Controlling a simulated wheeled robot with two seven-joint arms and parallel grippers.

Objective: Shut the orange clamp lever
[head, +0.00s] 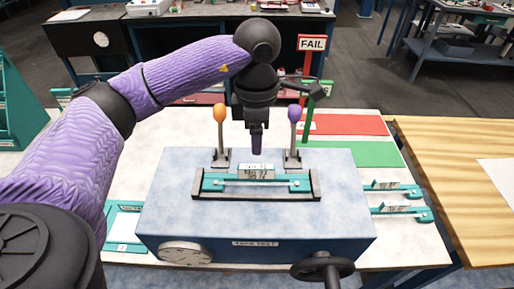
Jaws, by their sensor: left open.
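The orange clamp lever (219,116) has an orange knob on a grey stem and stands upright on the back left of a blue-grey test box (165,215). A matching purple clamp lever (295,115) stands upright at the back right. A teal part with a label (258,182) lies in a dark holder in front of them. My left gripper (256,150) points down between the two levers, to the right of the orange one and apart from it in the picture. It is open, with its fingers seen nearly edge-on and nothing visible in them. My right gripper is out of view.
The box has a dial (186,253) and a black handwheel (322,268) in front. Red (350,124) and green (365,153) mats and a FAIL sign (312,44) are behind right. Teal parts (400,210) lie right of the box. A wooden table (450,170) adjoins.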

